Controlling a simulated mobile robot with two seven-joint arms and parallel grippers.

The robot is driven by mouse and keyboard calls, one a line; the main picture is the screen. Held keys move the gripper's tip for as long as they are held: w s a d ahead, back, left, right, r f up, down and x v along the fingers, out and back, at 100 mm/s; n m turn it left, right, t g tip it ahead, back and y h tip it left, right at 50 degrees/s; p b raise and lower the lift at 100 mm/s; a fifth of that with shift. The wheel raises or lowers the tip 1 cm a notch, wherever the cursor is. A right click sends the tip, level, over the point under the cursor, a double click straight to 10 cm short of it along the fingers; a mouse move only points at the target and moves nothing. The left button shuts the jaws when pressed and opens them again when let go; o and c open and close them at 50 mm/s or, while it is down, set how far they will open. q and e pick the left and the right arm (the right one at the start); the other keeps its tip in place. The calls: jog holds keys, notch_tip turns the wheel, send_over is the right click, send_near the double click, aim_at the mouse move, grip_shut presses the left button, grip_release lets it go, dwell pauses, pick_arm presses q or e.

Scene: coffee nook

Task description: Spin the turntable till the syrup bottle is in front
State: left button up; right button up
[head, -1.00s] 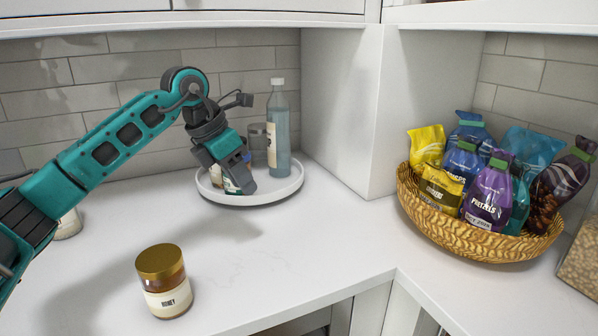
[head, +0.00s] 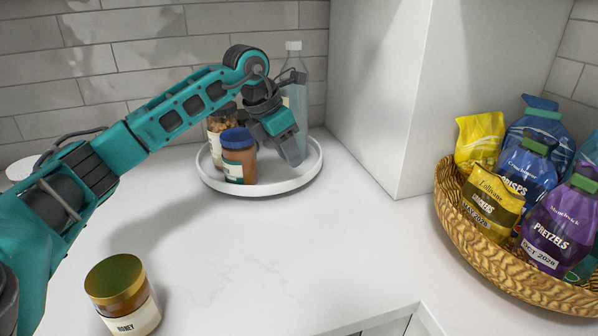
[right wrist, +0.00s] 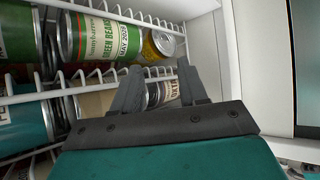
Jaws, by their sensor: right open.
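The white round turntable (head: 215,182) stands on the counter near the back corner. A tall pale-blue bottle (head: 298,97) with a white cap stands at its back right, partly hidden by my left arm. I cannot read its label, so I cannot confirm it is the syrup. A blue-lidded jar (head: 239,160) stands at the front left, with a jar of nuts (head: 218,128) behind it. My left gripper (head: 293,158) points down over the turntable's right side, in front of the bottle; its finger gap cannot be made out. My right gripper (right wrist: 158,88) is open and empty.
A honey jar (head: 122,297) stands at the counter's front left. In the right wrist view, cans (right wrist: 100,38) sit on white wire racks (right wrist: 90,80) close by.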

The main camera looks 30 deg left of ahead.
aim_at(302, 176)
pick_arm(q)
jog(key=x, duration=0.6)
jog(key=shift+w+f, duration=0.2)
jog(key=shift+f, duration=0.1)
grip_shut()
jog(key=shift+d+r, duration=0.1)
jog(key=shift+r, duration=0.1)
dwell(0.9)
